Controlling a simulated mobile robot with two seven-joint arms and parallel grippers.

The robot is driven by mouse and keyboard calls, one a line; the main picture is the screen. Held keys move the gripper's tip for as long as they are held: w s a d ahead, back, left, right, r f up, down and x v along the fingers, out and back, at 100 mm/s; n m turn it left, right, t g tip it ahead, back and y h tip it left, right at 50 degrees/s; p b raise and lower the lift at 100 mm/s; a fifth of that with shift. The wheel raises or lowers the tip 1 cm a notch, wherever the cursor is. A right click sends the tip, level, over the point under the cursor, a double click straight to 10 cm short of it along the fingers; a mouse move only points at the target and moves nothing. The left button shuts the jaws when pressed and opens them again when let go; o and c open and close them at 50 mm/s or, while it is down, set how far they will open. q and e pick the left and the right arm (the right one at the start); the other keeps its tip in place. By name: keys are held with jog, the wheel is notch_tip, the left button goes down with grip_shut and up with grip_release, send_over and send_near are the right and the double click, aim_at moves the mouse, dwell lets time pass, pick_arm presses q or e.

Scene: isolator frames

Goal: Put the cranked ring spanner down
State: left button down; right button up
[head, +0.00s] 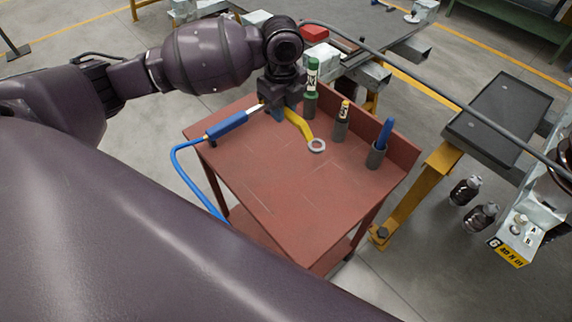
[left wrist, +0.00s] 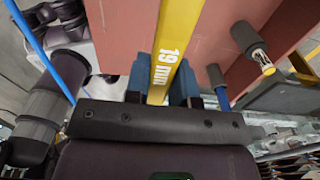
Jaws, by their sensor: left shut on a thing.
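The cranked ring spanner (head: 302,127) has a yellow handle and a grey ring end, which points to the lower right in the head view. In the left wrist view its yellow handle (left wrist: 178,40), marked "19 mm", runs up between the blue fingers. My left gripper (head: 279,111) is shut on the handle, over the back left part of the red table (head: 290,200). I cannot tell whether the spanner touches the tabletop. The ring is empty. My right gripper is not in view.
A blue tool with a hose (head: 228,125) lies at the table's left edge, close to my left gripper. The table's middle and front are clear.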

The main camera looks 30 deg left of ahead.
pick_arm(q)
jog(key=b, duration=0.2)
send_over(283, 167)
notch_tip(283, 167, down, 13)
jog(key=shift+r, duration=0.15)
jog(key=shift+f, duration=0.75)
notch_tip(283, 167, down, 4)
jog(key=shift+f, duration=0.1)
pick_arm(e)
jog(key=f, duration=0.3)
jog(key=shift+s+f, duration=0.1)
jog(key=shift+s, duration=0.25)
pick_arm(q)
jog(key=shift+f, duration=0.1)
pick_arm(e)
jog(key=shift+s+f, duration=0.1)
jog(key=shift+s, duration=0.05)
pick_arm(q)
jog(key=c, duration=1)
grip_release()
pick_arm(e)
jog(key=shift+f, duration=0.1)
pick_arm(q)
jog(key=shift+o, duration=0.2)
